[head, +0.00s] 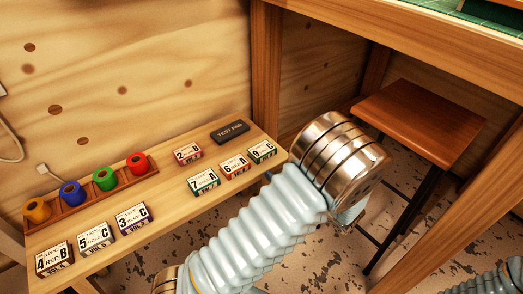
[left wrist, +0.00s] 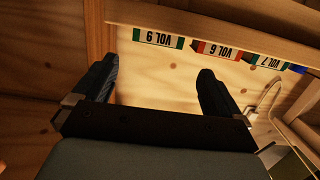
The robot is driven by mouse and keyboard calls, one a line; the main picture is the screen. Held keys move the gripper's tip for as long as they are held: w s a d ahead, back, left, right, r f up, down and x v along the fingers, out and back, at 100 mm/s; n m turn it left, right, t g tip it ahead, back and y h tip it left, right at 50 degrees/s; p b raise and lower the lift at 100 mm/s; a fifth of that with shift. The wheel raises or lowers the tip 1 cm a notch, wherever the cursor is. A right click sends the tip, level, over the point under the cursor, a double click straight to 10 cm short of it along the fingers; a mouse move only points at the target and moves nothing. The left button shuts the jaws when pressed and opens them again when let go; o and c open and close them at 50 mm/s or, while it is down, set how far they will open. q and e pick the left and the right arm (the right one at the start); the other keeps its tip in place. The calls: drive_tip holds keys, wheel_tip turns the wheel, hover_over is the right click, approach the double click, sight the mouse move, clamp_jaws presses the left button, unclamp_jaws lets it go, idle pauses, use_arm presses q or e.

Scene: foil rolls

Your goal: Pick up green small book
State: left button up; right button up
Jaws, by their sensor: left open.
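A small book with green edges and a white label, marked 9 C (head: 262,150), lies at the right end of the wooden shelf in the head view. In the left wrist view the same book shows its VOL 9 spine (left wrist: 158,39), upside down, at the top. My left gripper (left wrist: 157,68) is open and empty, its two dark fingers apart. The green book is beyond the fingertips, not between them. In the head view my left arm's pale ribbed sleeve and metal cuff hide most of the gripper. My right gripper is not in view.
The red 6 A book (head: 235,167) and teal 7 A book (head: 202,182) lie close beside it. A black TEST PAD box (head: 230,131), the 2 B book (head: 187,152), colored rolls in a rack (head: 91,197) and several books share the shelf. A stool (head: 423,122) stands right.

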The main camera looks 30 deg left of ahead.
sight(267, 155)
use_arm(q)
drive_tip(key=x, duration=0.7)
drive_tip(key=b+x, duration=0.1)
drive_tip(key=x, duration=0.2)
drive_tip(key=shift+w+a+f, duration=0.25)
drive_tip(key=shift+w+f, duration=0.05)
drive_tip(key=shift+w, duration=0.05)
drive_tip(key=c, duration=0.8)
